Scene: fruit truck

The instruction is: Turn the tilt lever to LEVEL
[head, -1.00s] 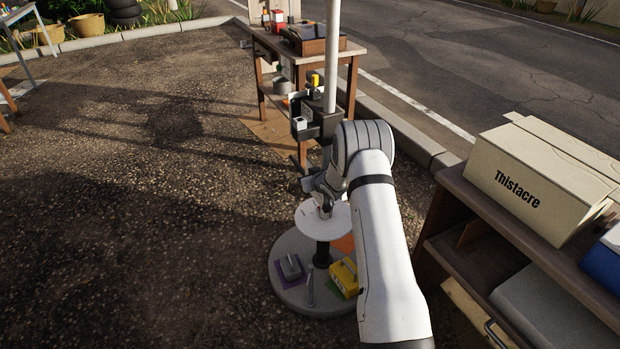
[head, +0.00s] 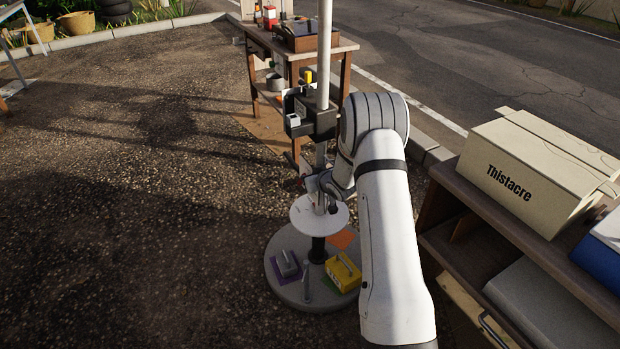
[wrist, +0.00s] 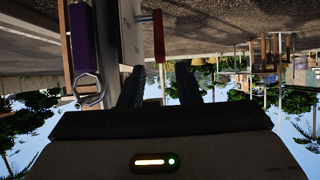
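A lever with a red grip (wrist: 158,35) shows in the wrist view, joined by a short pin to a pale upright plate (wrist: 131,30). I cannot read any LEVEL mark, and I cannot be sure this is the tilt lever. My gripper (wrist: 159,82) has its two dark fingers apart, with nothing between them; the red grip lies beyond the fingertips, in line with the gap, and seems not touched. In the head view my gripper (head: 318,184) is beside the pale pole (head: 324,60), just above a white round disc (head: 313,222); the arm partly hides it.
The round grey base (head: 285,296) holds a yellow box (head: 343,272) and a grey tool (head: 287,264) on a purple patch. A black bracket (head: 318,122) sits higher on the pole. A wooden shelf with a Thistacre box (head: 515,170) stands right. Open gravel lies left.

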